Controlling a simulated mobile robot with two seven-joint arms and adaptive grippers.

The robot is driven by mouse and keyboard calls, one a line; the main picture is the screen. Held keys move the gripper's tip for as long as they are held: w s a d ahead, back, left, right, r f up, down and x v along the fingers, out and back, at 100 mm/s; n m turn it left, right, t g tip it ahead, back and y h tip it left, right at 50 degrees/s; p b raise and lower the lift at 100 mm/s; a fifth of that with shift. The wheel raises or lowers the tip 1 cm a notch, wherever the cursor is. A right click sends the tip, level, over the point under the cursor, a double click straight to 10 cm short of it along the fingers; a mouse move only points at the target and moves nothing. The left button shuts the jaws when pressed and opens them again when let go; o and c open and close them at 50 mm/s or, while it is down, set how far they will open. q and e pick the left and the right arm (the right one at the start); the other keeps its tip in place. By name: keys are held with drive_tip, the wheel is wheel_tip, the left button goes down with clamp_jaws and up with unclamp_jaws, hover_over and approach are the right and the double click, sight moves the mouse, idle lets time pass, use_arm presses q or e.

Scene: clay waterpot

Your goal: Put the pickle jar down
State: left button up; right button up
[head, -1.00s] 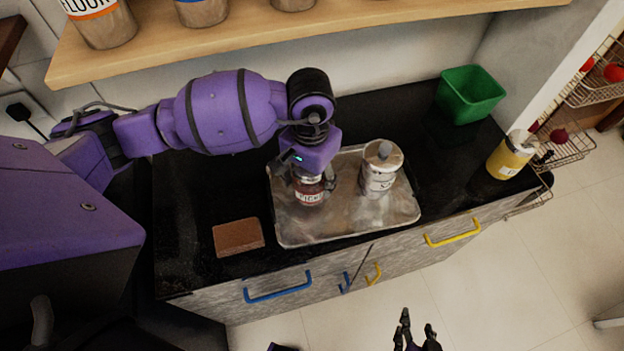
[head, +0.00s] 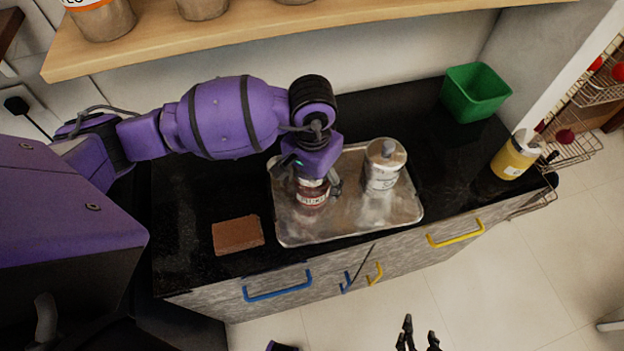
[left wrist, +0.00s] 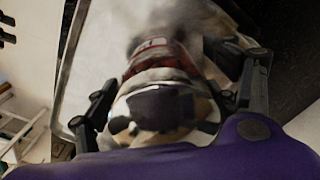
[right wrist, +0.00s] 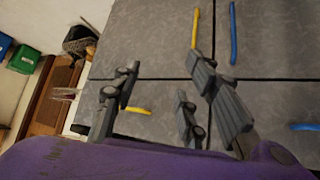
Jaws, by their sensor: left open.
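The pickle jar (head: 312,197), with dark red contents and a white label, stands upright on the metal tray (head: 290,232). My left gripper (head: 313,183) is above the jar, its open fingers spread on either side of it. In the left wrist view the jar (left wrist: 160,62) lies between the spread fingers of my left gripper (left wrist: 168,95); I cannot tell whether any finger touches it. My right gripper (head: 418,338) is open and empty in front of the counter. It also shows in the right wrist view (right wrist: 158,85), facing the cabinet fronts.
A whitish canister (head: 382,172) stands on the tray right of the jar. A brown block (head: 237,236) lies left of the tray. A green bin (head: 474,92) and yellow container (head: 512,158) stand at the right. A wooden shelf (head: 330,33) overhangs the back.

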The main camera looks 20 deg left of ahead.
use_arm(q)
drive_tip(key=shift+r, duration=0.4)
wheel_tip(320, 180, up, 11)
drive_tip(key=p, duration=0.3)
drive_tip(key=shift+w+f+p, duration=0.1)
drive_tip(key=shift+p, duration=0.25)
drive_tip(key=shift+r, duration=0.45)
use_arm(e)
drive_tip(key=r, duration=0.1)
drive_tip(key=w+a+r, duration=0.1)
drive_tip(key=r, duration=0.1)
drive_tip(key=shift+w+a+r, duration=0.25)
drive_tip(key=shift+w+a, duration=0.05)
drive_tip(key=shift+w, duration=0.05)
drive_tip(key=shift+w+r, duration=0.15)
drive_tip(key=shift+r, duration=0.05)
